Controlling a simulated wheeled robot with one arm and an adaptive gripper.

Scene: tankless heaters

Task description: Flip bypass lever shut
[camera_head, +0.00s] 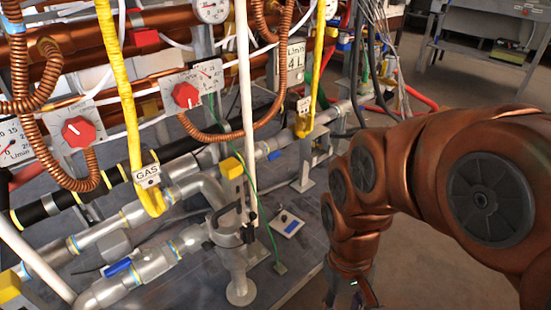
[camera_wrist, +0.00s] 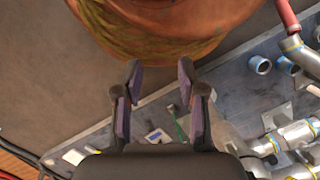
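Several valve handles show on the pipework, and I cannot tell which is the bypass lever. A blue lever (camera_head: 117,267) lies along the lower silver pipe at front left. A smaller blue lever (camera_head: 275,154) is on the pipe farther back. A yellow handle (camera_head: 231,167) and a black lever (camera_head: 250,212) are at the centre pipe. My gripper (camera_wrist: 160,75) is open and empty, its two fingers apart. In the head view it is at the bottom edge, partly cut off, right of the pipework and apart from it.
Red dials (camera_head: 78,131) and yellow gas hoses (camera_head: 121,90) stand at the left. The grey platform (camera_head: 305,222) carries the pipes. Open floor lies to the right, with a grey table (camera_head: 485,30) at the back. A rounded copper-brown shape fills the wrist view's top.

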